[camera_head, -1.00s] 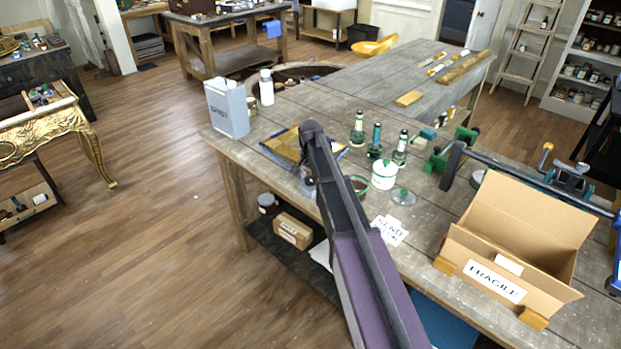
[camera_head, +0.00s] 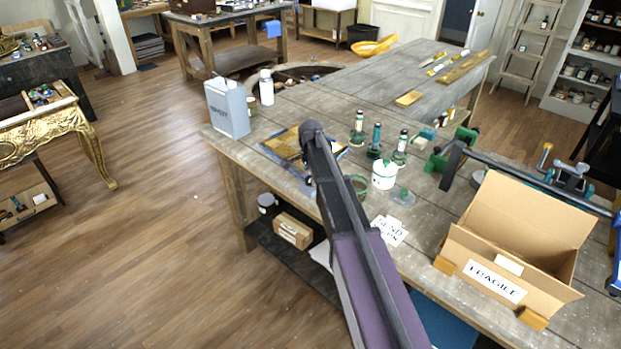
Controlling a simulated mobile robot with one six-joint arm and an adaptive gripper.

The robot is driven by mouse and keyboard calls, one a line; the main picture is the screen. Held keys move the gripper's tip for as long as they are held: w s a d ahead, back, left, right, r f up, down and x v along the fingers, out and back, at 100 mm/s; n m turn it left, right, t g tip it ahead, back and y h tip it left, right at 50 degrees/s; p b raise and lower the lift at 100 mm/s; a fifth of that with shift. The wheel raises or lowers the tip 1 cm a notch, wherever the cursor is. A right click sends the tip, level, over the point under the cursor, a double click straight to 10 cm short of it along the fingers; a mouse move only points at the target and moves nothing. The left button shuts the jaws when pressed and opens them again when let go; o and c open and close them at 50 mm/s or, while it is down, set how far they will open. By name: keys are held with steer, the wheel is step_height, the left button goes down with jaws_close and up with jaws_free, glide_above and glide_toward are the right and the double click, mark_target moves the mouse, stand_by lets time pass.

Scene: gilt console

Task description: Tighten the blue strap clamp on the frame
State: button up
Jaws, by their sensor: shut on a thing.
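A gilt frame (camera_head: 284,146) lies flat near the left edge of the grey workbench, with blue strap (camera_head: 268,151) along its visible edges. My dark arm reaches over the bench from the bottom and covers the frame's right and near part. My gripper is hidden behind the arm, so its fingers and anything between them do not show. I cannot make out the strap's clamp body either. Only a small pale patch shows beside the arm at the frame's near side.
A grey spirit can (camera_head: 228,108) and white bottle (camera_head: 266,87) stand behind the frame. Several green bottles, a white pot (camera_head: 384,175) and an open FRAGILE box (camera_head: 485,283) are to the right. A long bar clamp (camera_head: 510,172) lies behind the box.

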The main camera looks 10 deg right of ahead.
steer(key=o, duration=1.1)
steer(key=shift+o, duration=0.2)
steer(key=shift+n, duration=0.4)
steer(key=shift+n, duration=1.4)
steer(key=n, duration=0.3)
steer(key=shift+n, duration=0.4)
steer(key=n, duration=0.6)
steer(key=shift+n, duration=0.4)
steer(key=shift+r+p, duration=0.45)
steer(key=shift+p, duration=0.05)
step_height(320, 180, up, 13)
steer(key=p, duration=1.3)
